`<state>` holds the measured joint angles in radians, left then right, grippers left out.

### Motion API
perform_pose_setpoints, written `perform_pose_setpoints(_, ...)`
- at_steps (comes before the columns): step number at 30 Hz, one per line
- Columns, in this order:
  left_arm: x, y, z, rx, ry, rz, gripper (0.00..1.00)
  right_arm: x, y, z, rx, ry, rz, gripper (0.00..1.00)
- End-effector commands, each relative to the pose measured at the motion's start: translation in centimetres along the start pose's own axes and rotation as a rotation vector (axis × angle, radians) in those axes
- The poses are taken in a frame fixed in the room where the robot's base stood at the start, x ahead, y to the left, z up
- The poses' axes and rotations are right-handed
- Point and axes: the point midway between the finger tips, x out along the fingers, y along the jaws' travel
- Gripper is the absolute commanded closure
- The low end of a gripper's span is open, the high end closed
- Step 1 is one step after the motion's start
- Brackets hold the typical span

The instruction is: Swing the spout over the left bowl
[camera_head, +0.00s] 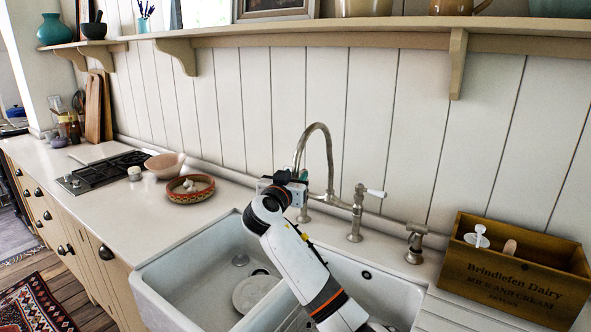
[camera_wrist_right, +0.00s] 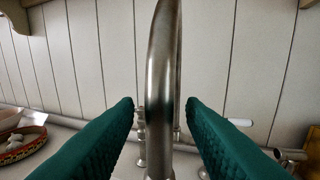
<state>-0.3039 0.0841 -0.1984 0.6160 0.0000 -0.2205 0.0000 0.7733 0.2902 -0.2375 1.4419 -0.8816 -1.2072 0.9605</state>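The tall metal spout (camera_head: 328,150) arches up from the tap behind the sink, and its outlet end is hidden by my right gripper. The white sink has a left bowl (camera_head: 190,275) and a right bowl (camera_head: 385,290). My right gripper (camera_head: 298,174) is raised at the downward side of the spout. In the right wrist view the spout (camera_wrist_right: 163,85) stands upright between the two teal fingers of my right gripper (camera_wrist_right: 160,112). They are open, with a gap on each side of the spout. My left gripper is in neither view.
The tap has a white-handled lever (camera_head: 372,192), and a shorter metal fitting (camera_head: 415,240) stands to its right. A wooden box (camera_head: 515,275) stands at the right. A patterned bowl (camera_head: 190,192) sits on the counter left of the sink. A white disc-like item (camera_head: 252,290) lies in the sink.

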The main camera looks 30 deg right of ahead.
Motion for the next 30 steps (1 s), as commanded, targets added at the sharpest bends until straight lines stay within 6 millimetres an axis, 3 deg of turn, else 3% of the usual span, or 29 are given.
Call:
perform_pose_setpoints(5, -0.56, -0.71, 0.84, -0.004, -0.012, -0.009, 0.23, 1.26, 0.02, 0.08, 0.000, 0.000, 0.001, 0.63)
perform_pose_setpoints(13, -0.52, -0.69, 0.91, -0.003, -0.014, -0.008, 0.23, 1.41, 0.01, -0.05, 0.001, 0.001, 0.001, 0.63)
perform_pose_setpoints(21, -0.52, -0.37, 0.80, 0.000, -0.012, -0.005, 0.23, 1.38, 0.02, -0.05, 0.001, 0.001, 0.001, 1.00)
perform_pose_setpoints(30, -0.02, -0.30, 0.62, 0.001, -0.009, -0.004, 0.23, 1.32, 0.08, -0.22, 0.002, 0.001, -0.010, 1.00)
